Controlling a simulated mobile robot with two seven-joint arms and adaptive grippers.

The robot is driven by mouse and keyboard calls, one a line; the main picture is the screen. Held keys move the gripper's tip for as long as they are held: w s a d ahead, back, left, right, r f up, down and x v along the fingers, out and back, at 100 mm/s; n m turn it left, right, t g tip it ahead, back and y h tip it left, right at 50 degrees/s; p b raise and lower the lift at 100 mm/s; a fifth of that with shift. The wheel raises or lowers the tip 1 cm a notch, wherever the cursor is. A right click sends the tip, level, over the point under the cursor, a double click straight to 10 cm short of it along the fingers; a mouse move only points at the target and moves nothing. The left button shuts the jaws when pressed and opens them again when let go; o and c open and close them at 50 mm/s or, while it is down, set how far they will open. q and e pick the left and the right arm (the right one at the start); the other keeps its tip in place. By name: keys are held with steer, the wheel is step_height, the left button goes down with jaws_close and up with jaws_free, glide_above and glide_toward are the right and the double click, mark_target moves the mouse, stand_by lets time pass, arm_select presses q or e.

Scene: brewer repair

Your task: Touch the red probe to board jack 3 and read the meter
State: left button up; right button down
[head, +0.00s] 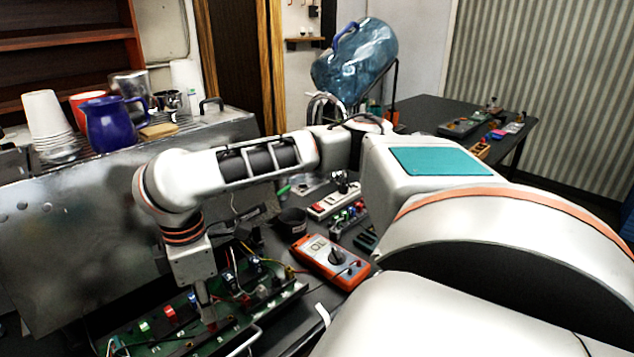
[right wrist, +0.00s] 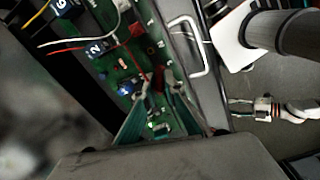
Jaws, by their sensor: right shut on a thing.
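My right gripper (head: 207,312) points down over the green circuit board (head: 240,318). In the right wrist view its two teal fingers (right wrist: 157,95) converge low over the board, closed around a small red piece (right wrist: 158,77) that looks like the red probe. The fingers hide most of it, and I cannot tell whether its tip touches a jack. Board jack 3 cannot be told apart. My left gripper is not in view.
A black block marked 2 (right wrist: 95,48) and loose wires sit on the board. A metal handle (right wrist: 190,45) rises at its edge. A dark cup (head: 292,222) and a power strip (head: 335,200) stand behind the meter. A metal machine (head: 80,240) blocks the left.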

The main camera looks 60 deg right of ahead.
steer(key=shift+r, duration=2.45)
